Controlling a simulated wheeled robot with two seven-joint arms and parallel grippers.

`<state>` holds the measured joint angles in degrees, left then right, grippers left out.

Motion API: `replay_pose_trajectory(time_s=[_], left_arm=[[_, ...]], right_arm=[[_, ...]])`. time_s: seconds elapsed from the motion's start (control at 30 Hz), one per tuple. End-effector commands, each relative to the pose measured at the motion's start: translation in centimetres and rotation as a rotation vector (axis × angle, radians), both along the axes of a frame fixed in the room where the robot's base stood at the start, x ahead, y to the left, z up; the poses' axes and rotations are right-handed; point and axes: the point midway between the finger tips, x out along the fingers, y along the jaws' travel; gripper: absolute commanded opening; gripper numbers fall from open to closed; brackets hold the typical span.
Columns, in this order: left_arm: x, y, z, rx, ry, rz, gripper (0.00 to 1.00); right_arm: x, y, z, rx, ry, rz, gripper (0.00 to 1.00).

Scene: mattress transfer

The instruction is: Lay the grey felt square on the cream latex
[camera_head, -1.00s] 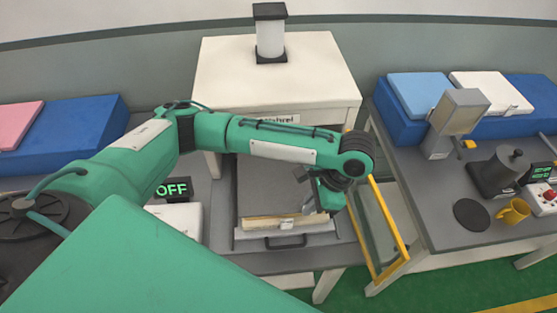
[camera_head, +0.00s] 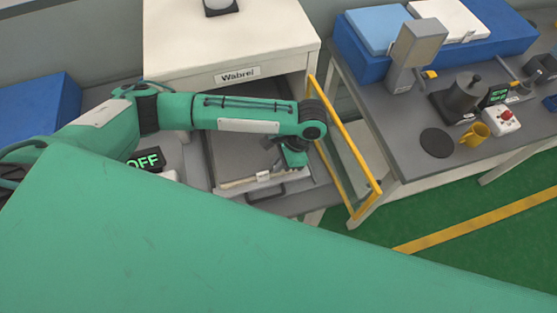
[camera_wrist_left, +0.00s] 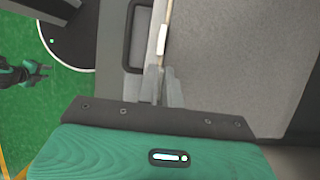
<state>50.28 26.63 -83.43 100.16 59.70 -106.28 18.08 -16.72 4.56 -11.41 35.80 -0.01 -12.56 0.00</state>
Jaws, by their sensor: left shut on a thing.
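The grey felt square (camera_head: 238,150) lies in the tray under the white press, its top partly hidden by my arm. In the left wrist view, it is the wide grey face (camera_wrist_left: 235,50) at right. A thin cream edge, seemingly the cream latex (camera_head: 238,183), shows along the front below it; the rest is hidden. My left gripper (camera_head: 293,166) is at the front right corner of the stack. In the left wrist view its fingers (camera_wrist_left: 161,88) are shut at the grey square's edge, beside a small white tag (camera_wrist_left: 162,40). My right gripper (camera_wrist_left: 38,70) shows small over the floor.
The tray's black handle (camera_head: 266,194) is at the front. The white press body (camera_head: 225,35) stands behind. A yellow frame (camera_head: 345,150) rises at right. The right bench holds a black disc (camera_head: 437,142), a yellow mug (camera_head: 474,135) and blue foam (camera_head: 365,50). An OFF display (camera_head: 145,160) stands left.

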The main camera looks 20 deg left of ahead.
Motion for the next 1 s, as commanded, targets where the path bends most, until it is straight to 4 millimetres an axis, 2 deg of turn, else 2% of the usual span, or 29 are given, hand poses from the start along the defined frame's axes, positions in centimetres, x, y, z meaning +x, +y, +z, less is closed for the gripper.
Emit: replay_pose_trajectory(time_s=[0.13,0.33,0.4,0.47,0.83,1.0], left_arm=[[0.0,0.0,-0.4,-0.001,-0.001,-0.001,0.0],[0.0,0.0,-0.6,0.0,0.0,0.0,0.0],[0.0,0.0,-0.6,-0.001,0.0,-0.001,0.19],[0.0,0.0,-0.6,-0.001,0.0,-0.001,0.29],[0.1,-0.1,-0.1,-0.001,-0.002,0.0,0.29],[0.7,-1.0,2.1,-0.003,-0.004,-0.002,0.29]], right_arm=[[-0.3,0.8,0.1,0.009,0.004,-0.002,0.36],[-1.2,0.6,0.1,0.006,0.015,-0.001,0.36],[-1.3,0.4,0.0,0.004,0.017,-0.001,0.36],[-1.3,0.2,0.0,0.002,0.017,-0.001,0.36],[-1.2,-0.4,-0.2,-0.005,0.016,0.002,0.36],[-1.1,-0.4,-1.3,-0.005,0.015,0.003,0.36]])
